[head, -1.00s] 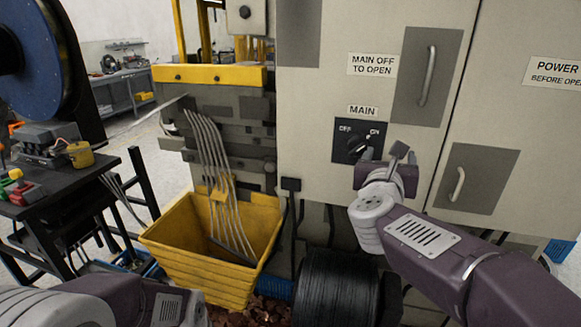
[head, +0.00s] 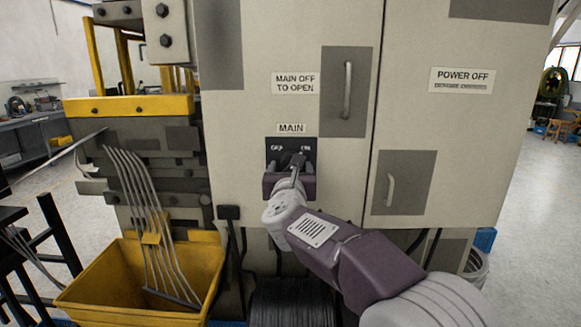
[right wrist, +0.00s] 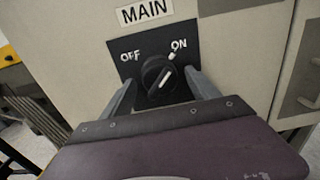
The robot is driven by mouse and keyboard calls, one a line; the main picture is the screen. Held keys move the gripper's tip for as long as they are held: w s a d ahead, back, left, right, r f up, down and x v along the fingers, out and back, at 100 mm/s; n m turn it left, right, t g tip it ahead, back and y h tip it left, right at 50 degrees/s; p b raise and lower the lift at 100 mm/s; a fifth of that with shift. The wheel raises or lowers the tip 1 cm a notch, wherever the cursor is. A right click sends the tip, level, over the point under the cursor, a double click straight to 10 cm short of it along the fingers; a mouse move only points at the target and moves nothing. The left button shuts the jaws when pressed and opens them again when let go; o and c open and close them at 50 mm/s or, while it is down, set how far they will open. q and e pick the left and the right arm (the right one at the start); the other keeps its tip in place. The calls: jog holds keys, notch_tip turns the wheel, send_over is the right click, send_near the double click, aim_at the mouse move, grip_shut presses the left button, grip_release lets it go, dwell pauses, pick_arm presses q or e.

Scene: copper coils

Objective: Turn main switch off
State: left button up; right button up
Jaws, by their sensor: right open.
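The main switch is a black rotary knob (right wrist: 158,78) on a black plate (right wrist: 128,57), marked OFF at left and ON at right. Its white pointer is turned toward ON. In the head view the plate (head: 278,144) is on the grey cabinet under the MAIN label (head: 291,128), and my right gripper hides most of the knob. My right gripper (head: 291,163) is in front of the plate. In the right wrist view its open fingers (right wrist: 160,90) stand one on each side of the knob. I cannot tell whether they touch it. My left gripper is out of view.
The grey cabinet (head: 240,110) has door handles (head: 347,90) to the right of the switch and a POWER OFF sign (head: 462,80). A yellow bin (head: 130,290) stands at lower left below bent metal strips (head: 150,225). Open floor (head: 535,200) lies at right.

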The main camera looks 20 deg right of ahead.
jog(key=shift+w, duration=0.2)
jog(key=shift+d, duration=0.1)
jog(key=c, duration=1.4)
jog(key=shift+o, duration=0.2)
